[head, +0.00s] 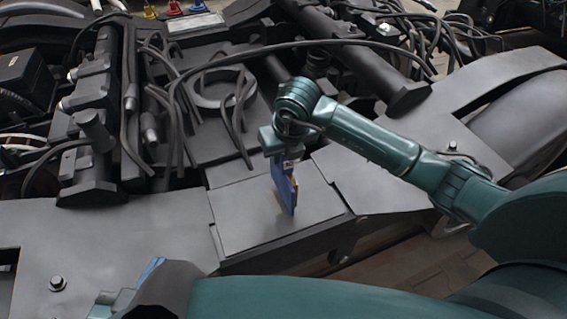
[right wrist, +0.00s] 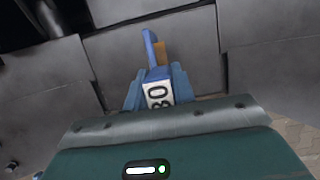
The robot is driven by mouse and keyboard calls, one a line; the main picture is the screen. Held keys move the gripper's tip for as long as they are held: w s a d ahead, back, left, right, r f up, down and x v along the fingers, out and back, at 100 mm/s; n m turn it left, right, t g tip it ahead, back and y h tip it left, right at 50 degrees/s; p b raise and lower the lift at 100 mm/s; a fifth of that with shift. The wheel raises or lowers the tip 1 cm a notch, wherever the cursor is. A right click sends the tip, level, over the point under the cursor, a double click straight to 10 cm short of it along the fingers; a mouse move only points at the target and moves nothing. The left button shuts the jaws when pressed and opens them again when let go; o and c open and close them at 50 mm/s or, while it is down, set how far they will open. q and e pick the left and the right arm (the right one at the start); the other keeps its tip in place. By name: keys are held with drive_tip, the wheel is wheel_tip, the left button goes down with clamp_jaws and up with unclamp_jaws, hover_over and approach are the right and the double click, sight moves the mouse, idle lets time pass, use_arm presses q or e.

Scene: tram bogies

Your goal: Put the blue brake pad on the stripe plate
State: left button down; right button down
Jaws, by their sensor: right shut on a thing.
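The blue brake pad (head: 285,190) is held upright, edge-on, with a narrow orange-brown part along one side. My right gripper (head: 282,160) is shut on its upper end, above a flat grey plate (head: 245,220) on the bogie frame. A faint tan mark shows on this plate beside the pad; I cannot tell if the pad's lower end touches the plate. In the right wrist view the pad (right wrist: 150,48) sticks out beyond the blue fingers, and a white label with dark digits shows between them. My left gripper (head: 150,272) is at the bottom left, mostly hidden; its opening cannot be seen.
Black hoses (head: 180,95) and a round ring (head: 223,88) lie behind the plate. Dark cylinders and cables stand to the left. A raised grey frame panel (head: 375,185) is at right, under my right arm. Small red, yellow and blue knobs (head: 174,8) are at the back.

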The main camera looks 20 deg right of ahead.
sight(282, 175)
wheel_tip(282, 175, down, 3)
drive_tip(key=shift+r, duration=0.2)
use_arm(q)
drive_tip(key=shift+w+t, duration=0.2)
drive_tip(key=shift+t, duration=0.1)
drive_tip(key=shift+b, duration=0.3)
use_arm(e)
drive_tip(key=shift+f, duration=0.15)
drive_tip(key=c, duration=1.2)
unclamp_jaws()
use_arm(q)
drive_tip(key=shift+d, duration=0.1)
use_arm(e)
drive_tip(key=shift+o, duration=0.2)
